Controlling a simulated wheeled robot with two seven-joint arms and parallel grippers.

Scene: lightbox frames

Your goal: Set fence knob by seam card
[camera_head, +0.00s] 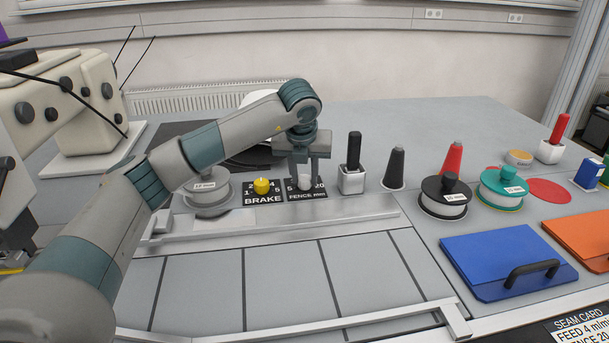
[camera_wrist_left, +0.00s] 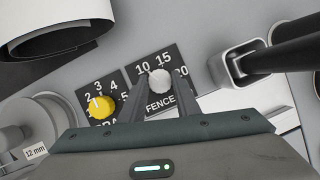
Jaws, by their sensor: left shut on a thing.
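The white fence knob (camera_head: 305,184) sits on the dark FENCE mm plate (camera_head: 317,195). My left gripper (camera_head: 304,176) points down over it, shut on the knob. In the left wrist view the knob (camera_wrist_left: 160,79) lies between the fingertips (camera_wrist_left: 158,90), with 10, 15 and 20 printed around it. I cannot tell which number the knob points to. The seam card (camera_head: 582,328) is at the bottom right corner, partly cut off; its lines read FEED 4 m/min and FENCE 20. My right gripper is not in view.
A yellow BRAKE knob (camera_head: 262,185) stands just left of the fence plate. A white holder with a black handle (camera_head: 352,177) is close on the right. A metal rail (camera_head: 280,225) runs in front. Weights, cones and a blue folder (camera_head: 505,262) lie further right.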

